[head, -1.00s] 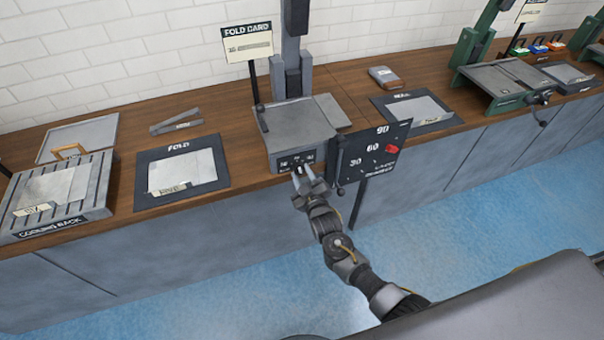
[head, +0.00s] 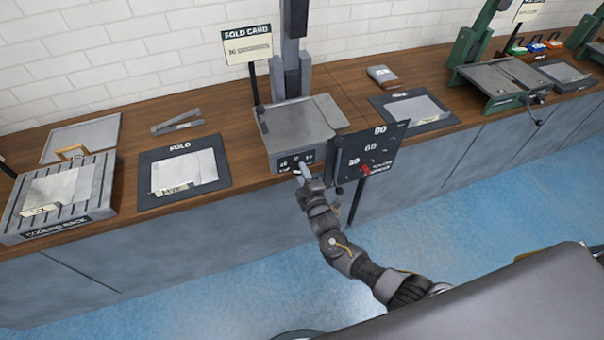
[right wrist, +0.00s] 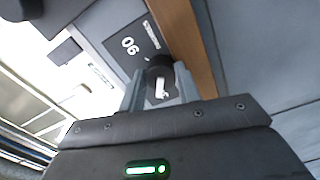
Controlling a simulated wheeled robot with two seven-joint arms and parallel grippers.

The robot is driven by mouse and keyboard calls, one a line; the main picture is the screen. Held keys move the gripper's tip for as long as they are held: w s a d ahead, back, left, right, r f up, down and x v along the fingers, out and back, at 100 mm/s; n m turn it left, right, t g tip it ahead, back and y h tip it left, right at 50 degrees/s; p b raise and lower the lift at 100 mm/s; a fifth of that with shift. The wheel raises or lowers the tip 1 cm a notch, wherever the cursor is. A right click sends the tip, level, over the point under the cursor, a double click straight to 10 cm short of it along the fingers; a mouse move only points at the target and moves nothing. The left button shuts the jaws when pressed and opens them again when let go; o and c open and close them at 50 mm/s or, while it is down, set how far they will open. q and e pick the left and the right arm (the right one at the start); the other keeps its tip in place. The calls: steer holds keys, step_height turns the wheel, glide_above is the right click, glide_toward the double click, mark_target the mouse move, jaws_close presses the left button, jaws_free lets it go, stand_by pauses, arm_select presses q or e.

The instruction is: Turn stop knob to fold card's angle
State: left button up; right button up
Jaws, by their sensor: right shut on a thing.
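The fold card (head: 247,46) is a white sign on a post behind the grey folding machine (head: 295,125). Its small line seems to begin with 30. The stop knob (right wrist: 160,87) is dark and round with a white mark, on the machine's front panel. My right gripper (head: 302,174) is shut on the knob; in the right wrist view its fingers stand on both sides of it. A 90 shows on the panel beside it. The dark angle board (head: 375,150) at the machine's right carries 90, 60, 30 and a red pointer (head: 366,170) low down. My left gripper is out of view.
A mat marked FOLD (head: 183,177) with a grey sheet lies left of the machine, and a cooling rack (head: 95,200) further left. Another mat with a sheet (head: 418,108) and a green machine (head: 500,80) are to the right. Blue floor lies in front of the counter.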

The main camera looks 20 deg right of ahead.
steer(key=shift+n, duration=0.4)
steer(key=o, duration=1)
steer(key=s, duration=0.7)
steer(key=s+b, duration=0.1)
steer(key=s, duration=0.2)
steer(key=shift+s+d, duration=0.35)
steer(key=shift+s, duration=0.05)
